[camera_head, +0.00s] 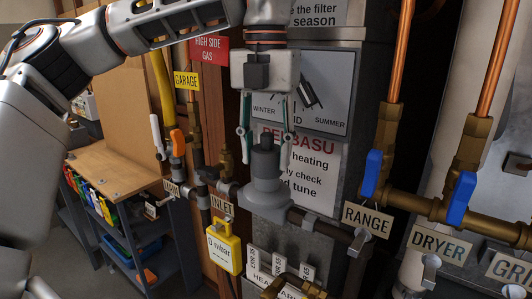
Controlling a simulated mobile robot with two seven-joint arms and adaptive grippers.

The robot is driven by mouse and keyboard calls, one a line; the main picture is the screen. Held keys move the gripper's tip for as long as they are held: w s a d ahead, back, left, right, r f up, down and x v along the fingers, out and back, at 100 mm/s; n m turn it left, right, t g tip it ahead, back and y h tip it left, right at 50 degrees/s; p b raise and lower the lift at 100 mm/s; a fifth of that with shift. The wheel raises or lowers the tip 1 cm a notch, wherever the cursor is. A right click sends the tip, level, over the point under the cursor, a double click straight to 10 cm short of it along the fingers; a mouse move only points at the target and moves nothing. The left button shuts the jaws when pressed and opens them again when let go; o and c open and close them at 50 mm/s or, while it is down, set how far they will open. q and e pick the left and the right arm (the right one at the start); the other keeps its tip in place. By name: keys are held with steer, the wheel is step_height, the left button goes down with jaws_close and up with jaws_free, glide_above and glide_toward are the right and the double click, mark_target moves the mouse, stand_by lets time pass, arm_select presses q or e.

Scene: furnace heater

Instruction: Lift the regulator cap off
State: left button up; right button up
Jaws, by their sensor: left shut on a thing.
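The regulator (268,200) is a grey round body on the gas pipe in the middle of the head view, in front of the furnace panel. Its dark grey cap (265,158) stands upright above the body's middle. My left gripper (265,150) comes down from above with its fingers pointing down, one on each side of the cap. It is shut on the cap. I cannot tell whether any gap separates the cap from the body. My right gripper is not in view.
A yellow gauge (222,249) hangs at lower left of the regulator. Brass pipes with blue valve handles (373,173) stand to the right. An orange-handled valve (178,143) is on the left. A wooden workbench (125,168) with shelves stands behind at left.

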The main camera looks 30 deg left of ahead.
mark_target(266, 134)
arm_select(q)
steer(key=shift+r, duration=1.05)
steer(key=shift+r, duration=0.2)
steer(key=shift+r, duration=0.7)
steer(key=shift+r, duration=2.05)
